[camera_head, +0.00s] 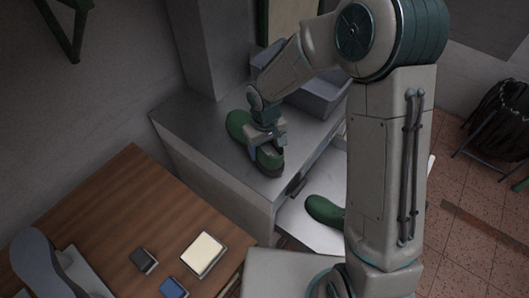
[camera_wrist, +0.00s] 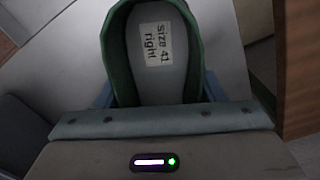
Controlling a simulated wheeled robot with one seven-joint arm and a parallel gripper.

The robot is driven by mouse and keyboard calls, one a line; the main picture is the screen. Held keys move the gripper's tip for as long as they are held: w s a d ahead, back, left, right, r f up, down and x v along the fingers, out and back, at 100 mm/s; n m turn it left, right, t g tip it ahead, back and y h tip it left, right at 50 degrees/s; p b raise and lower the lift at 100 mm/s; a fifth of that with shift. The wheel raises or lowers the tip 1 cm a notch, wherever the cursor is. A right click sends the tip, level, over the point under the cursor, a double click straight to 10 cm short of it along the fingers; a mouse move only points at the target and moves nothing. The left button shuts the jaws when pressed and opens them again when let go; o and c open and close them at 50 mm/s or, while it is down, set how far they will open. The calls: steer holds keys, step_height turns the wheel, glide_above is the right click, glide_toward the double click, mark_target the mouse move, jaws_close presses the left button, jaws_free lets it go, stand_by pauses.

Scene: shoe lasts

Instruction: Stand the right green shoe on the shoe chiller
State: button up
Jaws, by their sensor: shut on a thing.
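A green shoe (camera_head: 238,125) is at the grey metal top of the shoe chiller (camera_head: 190,115), its toe toward the upper left. My gripper (camera_head: 267,152) is shut on it near the heel end. In the wrist view the shoe (camera_wrist: 113,60) shows its open top and a label reading "Size 41 right". I cannot tell whether its sole touches the chiller top. Another green shoe (camera_head: 323,210) lies on a white surface (camera_head: 298,228) lower down, to the right of the chiller and partly behind my arm.
A grey bin (camera_head: 318,100) stands at the back of the chiller top. A wooden table (camera_head: 115,210) at the front left bears a cream pad (camera_head: 204,253), a dark box (camera_head: 144,260) and a blue box (camera_head: 173,288). The chiller's left end is clear.

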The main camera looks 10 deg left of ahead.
steer(key=shift+f, duration=0.65)
steer(key=shift+f, duration=0.15)
steer(key=o, duration=1.3)
steer(key=shift+c, duration=0.2)
